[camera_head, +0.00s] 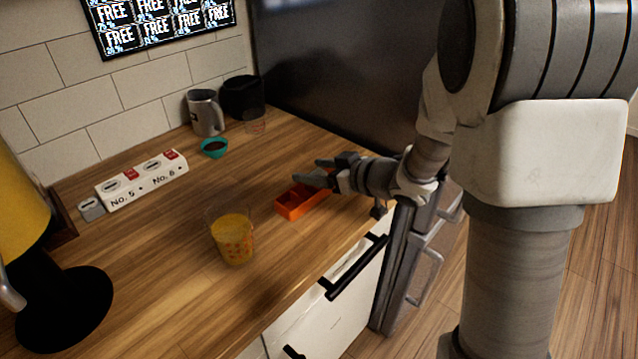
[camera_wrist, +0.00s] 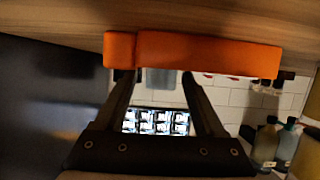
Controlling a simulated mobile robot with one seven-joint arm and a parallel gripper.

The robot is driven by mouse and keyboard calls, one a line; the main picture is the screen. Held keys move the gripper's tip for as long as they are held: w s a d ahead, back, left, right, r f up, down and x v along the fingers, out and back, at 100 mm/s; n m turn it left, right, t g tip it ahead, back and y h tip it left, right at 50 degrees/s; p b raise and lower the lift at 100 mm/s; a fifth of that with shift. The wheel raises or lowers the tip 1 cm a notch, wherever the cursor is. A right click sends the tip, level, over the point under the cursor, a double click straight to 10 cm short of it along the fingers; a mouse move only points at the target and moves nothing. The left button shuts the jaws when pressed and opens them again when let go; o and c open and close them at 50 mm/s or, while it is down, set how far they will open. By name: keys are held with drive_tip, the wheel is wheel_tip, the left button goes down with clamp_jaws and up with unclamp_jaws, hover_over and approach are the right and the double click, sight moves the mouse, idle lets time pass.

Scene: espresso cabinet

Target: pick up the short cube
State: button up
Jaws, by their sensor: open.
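An orange piece (camera_head: 290,211) lies on the wooden counter near its front edge, partly behind my gripper in the head view. In the wrist view it shows as a short orange block (camera_wrist: 120,50) at the left and a longer orange block (camera_wrist: 210,55) at the right, with a dark seam between them. I cannot tell whether they are joined. My gripper (camera_head: 320,172) is open, with its fingers just above and beside the orange piece. In the wrist view the gripper (camera_wrist: 160,78) has nothing between its fingertips, and its left finger is near the seam.
A glass of orange drink (camera_head: 233,240) stands to the left on the counter. A teal cup (camera_head: 214,147), a metal pitcher (camera_head: 206,112) and a clear glass (camera_head: 255,124) are farther back. A white socket strip (camera_head: 143,180) lies by the wall. A dark fridge panel (camera_head: 340,70) stands behind.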

clamp_jaws()
idle(0.3)
